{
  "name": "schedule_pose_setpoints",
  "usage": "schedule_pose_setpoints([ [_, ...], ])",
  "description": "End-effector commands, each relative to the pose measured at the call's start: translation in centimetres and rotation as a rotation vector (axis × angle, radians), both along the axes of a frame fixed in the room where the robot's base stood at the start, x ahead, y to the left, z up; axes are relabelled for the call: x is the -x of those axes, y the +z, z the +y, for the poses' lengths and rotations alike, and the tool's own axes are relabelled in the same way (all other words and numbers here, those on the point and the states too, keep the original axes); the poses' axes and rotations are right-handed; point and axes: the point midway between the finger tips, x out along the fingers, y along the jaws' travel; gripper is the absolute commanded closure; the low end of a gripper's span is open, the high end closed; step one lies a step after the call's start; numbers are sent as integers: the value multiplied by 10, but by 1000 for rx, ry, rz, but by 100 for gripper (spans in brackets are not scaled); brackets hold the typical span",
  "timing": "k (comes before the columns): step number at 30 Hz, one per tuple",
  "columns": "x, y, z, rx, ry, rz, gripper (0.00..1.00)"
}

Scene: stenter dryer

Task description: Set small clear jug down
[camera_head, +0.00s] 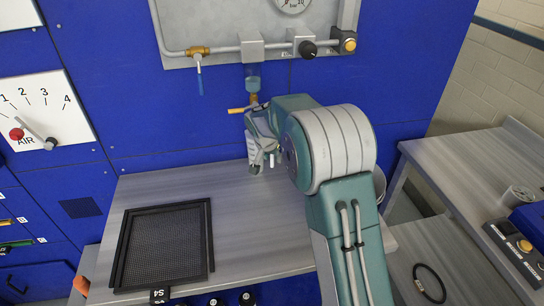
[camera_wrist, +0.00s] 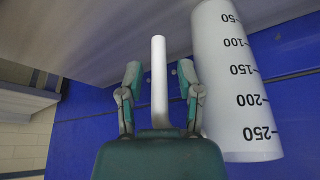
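The jug (camera_wrist: 238,85) stands large at the right of the wrist view, whitish with black marks from 50 to 250. In the head view my gripper (camera_head: 262,152) is over the bench's back edge; the jug cannot be made out clearly there.
The grey bench (camera_head: 150,195) has a black mesh tray (camera_head: 165,245) at the left, with clear surface between tray and arm. A blue panel with a pipe and valve (camera_head: 198,60) rises behind. A side table (camera_head: 460,165) stands right.

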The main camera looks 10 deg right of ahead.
Motion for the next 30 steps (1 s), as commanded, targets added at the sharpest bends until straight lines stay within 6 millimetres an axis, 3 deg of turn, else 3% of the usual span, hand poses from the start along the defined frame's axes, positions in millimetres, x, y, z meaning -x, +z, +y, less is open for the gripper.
schedule_pose_setpoints([
  [11, 0, 5, 0, -1, -1, -2, 48],
  [24, 27, 81, 18, -1, 1, -4, 48],
  [30, 36, 106, 25, -1, 1, -2, 48],
])
